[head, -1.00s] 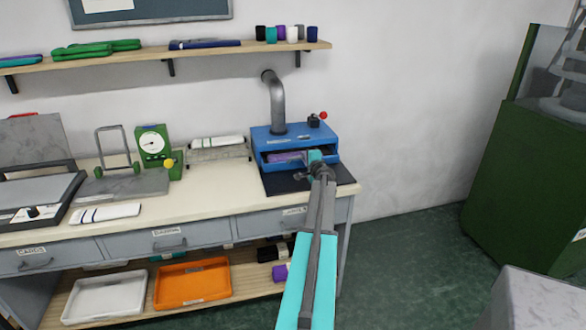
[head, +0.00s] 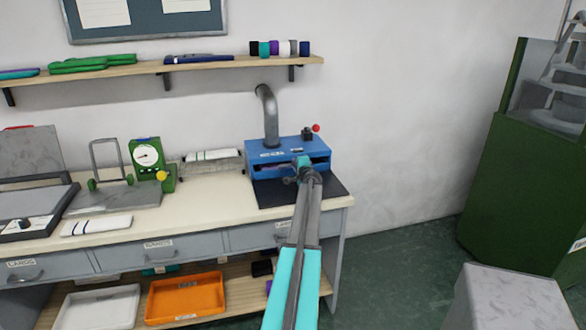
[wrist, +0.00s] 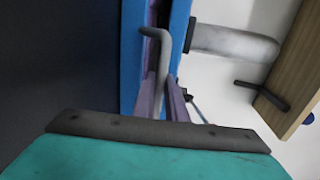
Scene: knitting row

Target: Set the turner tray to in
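The turner (head: 272,151) is a blue box with a grey pipe on its top, at the right end of the bench. Its tray (head: 262,172) sits low in the dark front slot; how far it stands out is hard to judge because my gripper covers part of the front. In the wrist view, a grey bent rod (wrist: 162,50) stands in front of the turner's blue edge (wrist: 180,40), with purple strips beside it. My gripper (head: 303,166) is at the turner's front, close to the rod.
A black mat (head: 328,188) lies before the turner. A wire rack (head: 212,162) with white pieces and a green gauge stand (head: 148,160) are to the left. A shelf (head: 215,64) hangs above. Open floor (head: 395,255) lies right of the bench.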

